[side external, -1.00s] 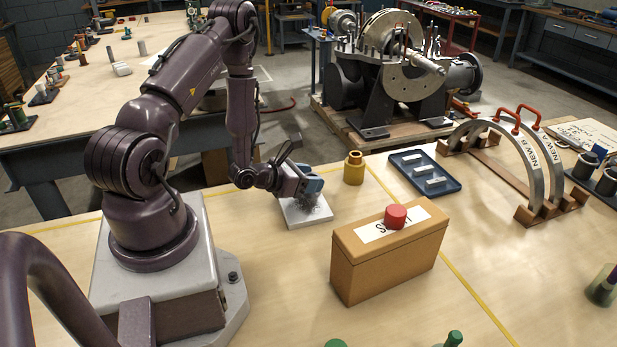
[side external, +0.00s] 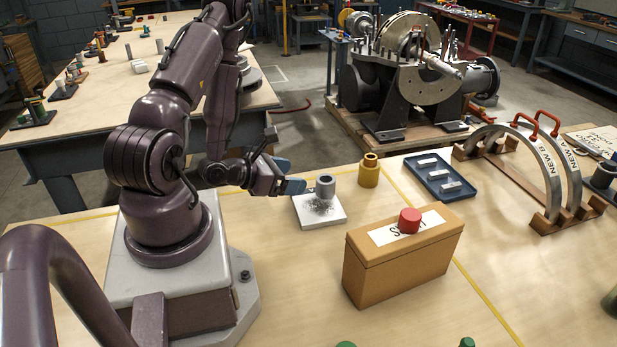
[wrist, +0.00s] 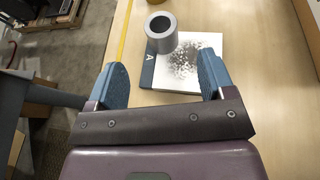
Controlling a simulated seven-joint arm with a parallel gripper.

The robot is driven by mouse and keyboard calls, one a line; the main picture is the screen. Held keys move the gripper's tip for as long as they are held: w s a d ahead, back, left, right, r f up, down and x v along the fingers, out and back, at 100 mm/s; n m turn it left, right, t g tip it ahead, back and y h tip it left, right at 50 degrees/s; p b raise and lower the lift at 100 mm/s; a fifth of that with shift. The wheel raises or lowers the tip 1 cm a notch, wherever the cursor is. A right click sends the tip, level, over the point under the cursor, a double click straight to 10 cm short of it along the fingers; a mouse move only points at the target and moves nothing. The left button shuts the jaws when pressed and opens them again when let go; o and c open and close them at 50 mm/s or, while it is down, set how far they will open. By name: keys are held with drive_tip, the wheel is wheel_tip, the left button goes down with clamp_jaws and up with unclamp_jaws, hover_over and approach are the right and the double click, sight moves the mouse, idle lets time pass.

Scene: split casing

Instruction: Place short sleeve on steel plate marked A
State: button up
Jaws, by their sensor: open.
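The steel plate marked A (side external: 310,212) lies flat on the table, with dark speckles on its pale top. The letter A shows on its dark edge strip in the wrist view (wrist: 148,72). The short sleeve (side external: 326,187), a grey hollow cylinder, stands upright on the plate; in the wrist view the sleeve (wrist: 162,32) is near the plate's far left corner, beside the speckled patch. My gripper (side external: 298,187) is open, its blue fingers apart and empty. In the wrist view my gripper (wrist: 170,80) is on the near side of the sleeve, clear of it.
A brass-coloured cylinder (side external: 369,171) stands behind the plate to the right. A blue tray (side external: 432,188) with pale bars lies further right. A tan box (side external: 400,262) with a red button (side external: 410,220) stands in front. Free table lies left of the box.

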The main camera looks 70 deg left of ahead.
drive_tip(key=w+d+r+m+g+h, duration=0.2)
drive_tip(key=d+r+m+g+h, duration=0.6)
drive_tip(key=d+r+m+h, duration=0.85)
drive_tip(key=s+d+r+m+y, duration=0.1)
drive_tip(key=r+m+y, duration=0.4)
drive_tip(key=m, duration=0.5)
drive_tip(key=s+d+r+m+y, duration=0.2)
drive_tip(key=s+r+m+y, duration=0.2)
drive_tip(key=m+y, duration=0.5)
wheel_tip(320, 180, up, 2)
drive_tip(key=shift+s+d+m, duration=0.15)
drive_tip(key=shift+d+m, duration=0.05)
drive_tip(key=shift+m, duration=1.05)
